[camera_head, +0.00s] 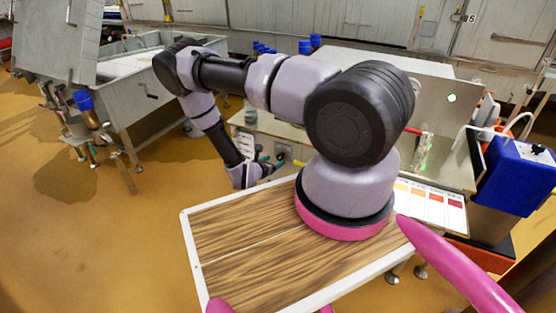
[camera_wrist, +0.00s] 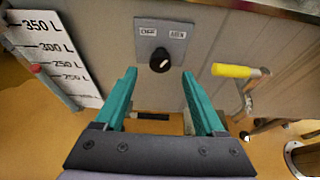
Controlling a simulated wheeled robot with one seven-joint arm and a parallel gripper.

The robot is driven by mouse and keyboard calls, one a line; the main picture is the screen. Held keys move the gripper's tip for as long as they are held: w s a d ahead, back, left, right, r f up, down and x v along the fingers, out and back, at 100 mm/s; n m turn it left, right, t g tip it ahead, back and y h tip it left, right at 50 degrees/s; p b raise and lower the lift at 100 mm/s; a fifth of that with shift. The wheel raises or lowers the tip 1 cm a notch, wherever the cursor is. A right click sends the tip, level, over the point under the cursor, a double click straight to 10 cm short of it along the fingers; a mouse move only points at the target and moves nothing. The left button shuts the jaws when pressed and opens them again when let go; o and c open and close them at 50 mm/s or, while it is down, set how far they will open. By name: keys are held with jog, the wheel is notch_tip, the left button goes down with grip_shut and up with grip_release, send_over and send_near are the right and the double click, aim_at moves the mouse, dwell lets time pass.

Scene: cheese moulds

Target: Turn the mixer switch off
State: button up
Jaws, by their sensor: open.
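The mixer switch (camera_wrist: 160,60) is a black rotary knob with a white mark, on a grey plate (camera_wrist: 147,28) with two small labels above the knob. The knob's mark points up and to the right, roughly toward the right label. My gripper (camera_wrist: 157,78) has teal fingers, apart and empty, one to each side below the knob; I cannot tell whether they touch the panel. In the head view my gripper (camera_head: 268,165) is at the side of the metal vat, and a dark knob (camera_head: 279,154) shows just beside it.
A yellow-handled lever (camera_wrist: 235,71) sticks out right of the switch. A white litre scale (camera_wrist: 45,50) stands on the left. A blue box (camera_head: 520,172) is at the right of the head view. Open floor (camera_head: 120,235) lies to the left.

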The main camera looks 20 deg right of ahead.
aim_at(279, 158)
jog(key=shift+x, duration=2.2)
grip_shut()
jog(key=n+g+h, duration=0.1)
jog(key=n, duration=0.2)
jog(key=shift+w+a+n+g+h, duration=0.15)
jog(key=shift+w+n+g+h, duration=0.05)
jog(key=shift+n+g+h, duration=0.2)
jog(key=n+h, duration=0.1)
jog(key=n, duration=0.1)
jog(key=n+g+h, duration=0.1)
jog(key=n, duration=0.1)
jog(key=shift+f+n+g+h, duration=0.15)
jog(key=shift+n+g+h, duration=0.15)
